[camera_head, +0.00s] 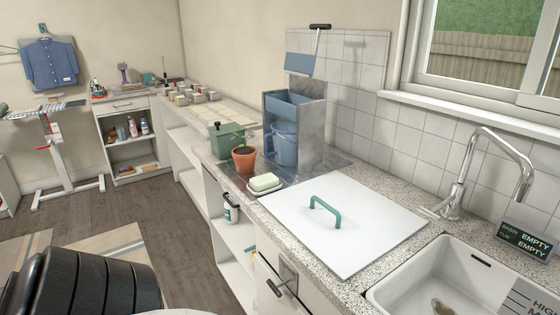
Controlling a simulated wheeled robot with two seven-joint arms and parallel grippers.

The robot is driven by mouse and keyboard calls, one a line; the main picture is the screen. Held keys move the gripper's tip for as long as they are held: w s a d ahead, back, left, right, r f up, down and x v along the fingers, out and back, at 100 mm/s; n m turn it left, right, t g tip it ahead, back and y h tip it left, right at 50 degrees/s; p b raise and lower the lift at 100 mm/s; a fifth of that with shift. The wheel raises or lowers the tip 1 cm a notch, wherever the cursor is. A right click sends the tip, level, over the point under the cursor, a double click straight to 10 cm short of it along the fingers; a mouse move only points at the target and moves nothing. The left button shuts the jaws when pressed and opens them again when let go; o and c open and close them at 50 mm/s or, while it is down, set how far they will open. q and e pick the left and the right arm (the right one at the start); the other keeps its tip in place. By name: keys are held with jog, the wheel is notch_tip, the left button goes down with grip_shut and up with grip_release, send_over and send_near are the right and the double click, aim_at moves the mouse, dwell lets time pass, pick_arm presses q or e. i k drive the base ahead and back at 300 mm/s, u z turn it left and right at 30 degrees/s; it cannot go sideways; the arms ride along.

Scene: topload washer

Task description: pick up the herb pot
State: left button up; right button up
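The herb pot is a small terracotta pot (244,161) with a green leafy plant (242,137) growing from it. It stands upright on the worktop near the front edge, behind the soap dish. The pot's front is unobstructed in the head view. Neither of my grippers is visible in this view.
A soap bar on a dish (265,183) sits just in front of the pot. A grey-green box (219,139) is behind it, and a blue bucket (284,150) stands in a rack to its right. A white lid (345,222) with a teal handle and a sink (440,286) lie nearer.

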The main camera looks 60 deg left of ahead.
aim_at(244, 156)
jog(key=u, duration=1.75)
